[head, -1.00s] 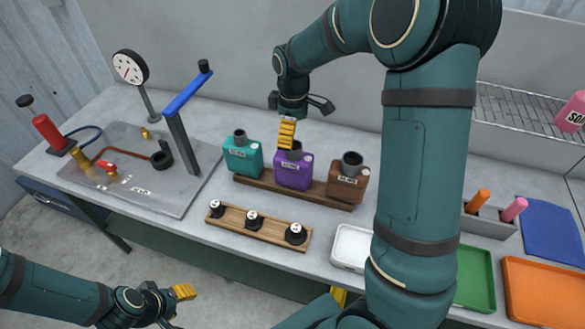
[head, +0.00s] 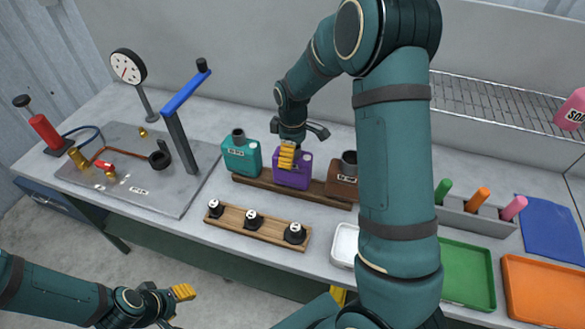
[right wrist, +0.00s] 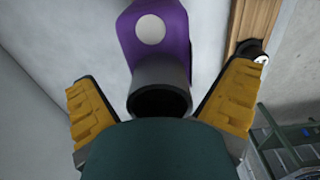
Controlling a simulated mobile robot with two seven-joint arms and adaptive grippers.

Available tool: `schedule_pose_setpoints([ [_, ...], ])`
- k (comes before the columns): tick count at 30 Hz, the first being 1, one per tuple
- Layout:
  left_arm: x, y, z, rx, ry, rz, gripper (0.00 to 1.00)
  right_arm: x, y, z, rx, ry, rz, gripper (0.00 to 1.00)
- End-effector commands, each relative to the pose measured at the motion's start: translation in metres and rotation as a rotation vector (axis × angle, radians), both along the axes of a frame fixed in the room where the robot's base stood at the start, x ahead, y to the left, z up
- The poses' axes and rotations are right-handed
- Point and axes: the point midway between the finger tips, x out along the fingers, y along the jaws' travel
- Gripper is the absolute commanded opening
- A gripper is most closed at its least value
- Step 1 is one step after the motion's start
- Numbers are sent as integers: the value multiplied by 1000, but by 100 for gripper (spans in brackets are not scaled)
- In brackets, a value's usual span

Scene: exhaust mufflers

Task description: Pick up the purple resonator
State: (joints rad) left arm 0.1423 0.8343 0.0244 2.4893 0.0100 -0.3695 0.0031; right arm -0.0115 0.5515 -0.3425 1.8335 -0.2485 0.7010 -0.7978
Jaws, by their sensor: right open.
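The purple resonator (head: 292,172) stands upright on a wooden rack (head: 250,184) between a teal resonator (head: 241,157) and a brown one (head: 342,178). My right gripper (head: 288,155) is over its top, pointing down, and hides its neck in the head view. In the right wrist view the open yellow fingers lie on either side of the dark round neck (right wrist: 160,90) of the purple resonator (right wrist: 156,38), with space on both sides. My left gripper (head: 184,292) is low at the front left, off the table and empty; its jaw opening is unclear.
A wooden strip (head: 233,219) with several black knobs lies in front of the rack. A metal plate (head: 135,188) with a blue-handled lever (head: 182,115) is at left. A white tray (head: 345,240), green tray (head: 468,275) and orange tray (head: 545,290) are at right.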

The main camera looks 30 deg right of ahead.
Motion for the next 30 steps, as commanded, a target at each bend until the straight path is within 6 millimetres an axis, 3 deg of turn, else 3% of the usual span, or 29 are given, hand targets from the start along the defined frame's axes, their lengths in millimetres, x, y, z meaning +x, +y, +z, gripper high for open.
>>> schedule_pose_setpoints([
  [1, 0, 0, 0, 0, 0, 0, 47, 0, 0, 0, 0, 0, 0, 93],
  [6, 0, 0, 0, 0, 0, 0, 47, 0, 0, 0, 0, 0, 0, 33],
  [7, 0, 0, 0, 0, 0, 0, 47, 0, 0, 0, 0, 0, 0, 29],
  [17, 0, 0, 0, 0, 0, 0, 47, 1, 0, 3, 0, -3, 0, 28],
  [20, 0, 0, 1, 0, 0, 0, 47, 1, 0, 11, 0, -5, 0, 11],
  [30, 0, 0, 5, -1, 0, 0, 47, 2, 0, 70, 0, -8, 0, 10],
])
